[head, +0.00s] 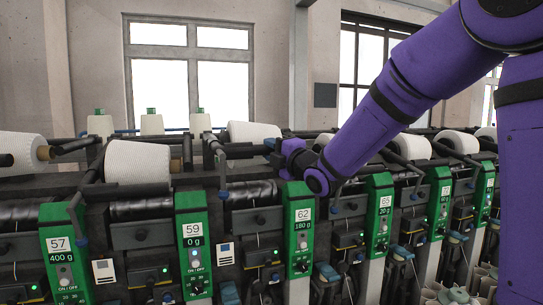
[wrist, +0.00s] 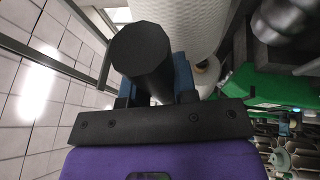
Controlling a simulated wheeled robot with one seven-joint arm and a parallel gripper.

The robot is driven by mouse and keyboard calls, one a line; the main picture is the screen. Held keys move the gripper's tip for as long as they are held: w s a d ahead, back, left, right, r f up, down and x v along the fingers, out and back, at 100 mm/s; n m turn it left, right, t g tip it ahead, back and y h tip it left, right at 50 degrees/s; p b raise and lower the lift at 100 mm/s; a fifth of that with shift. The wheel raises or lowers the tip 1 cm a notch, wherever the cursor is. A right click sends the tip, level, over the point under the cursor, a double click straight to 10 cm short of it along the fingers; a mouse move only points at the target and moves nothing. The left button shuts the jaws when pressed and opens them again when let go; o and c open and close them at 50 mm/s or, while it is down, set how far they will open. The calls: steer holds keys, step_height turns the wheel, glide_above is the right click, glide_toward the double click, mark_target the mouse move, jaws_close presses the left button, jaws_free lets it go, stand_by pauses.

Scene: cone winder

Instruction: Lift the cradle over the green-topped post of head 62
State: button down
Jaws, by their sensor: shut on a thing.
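Head 62 shows in the head view as a green-topped post (head: 299,222) with a "62" label and a "180 g" display. My gripper (head: 272,147) is above and slightly left of that post, beside a white yarn cone (head: 252,132). In the wrist view, my gripper (wrist: 157,92) is shut on a black round bar, the cradle's handle (wrist: 142,50). The white cone (wrist: 185,28) lies close beyond the handle. In the head view my gripper and arm hide part of the cradle, and its exact height over the post is hard to tell.
Neighbouring green posts 57 (head: 62,250), 59 (head: 193,240) and 65 (head: 379,215) stand in the same row. Another white cone (head: 138,161) sits in its cradle at the left. Bars and hooks crowd the machine's top. Open space lies above the row, below the windows.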

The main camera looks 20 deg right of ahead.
steer(key=c, duration=0.9)
jaws_free()
steer(key=shift+f, duration=0.1)
steer(key=shift+s, duration=0.1)
steer(key=v, duration=1)
steer(key=shift+s+d, duration=0.2)
steer(key=shift+s, duration=0.1)
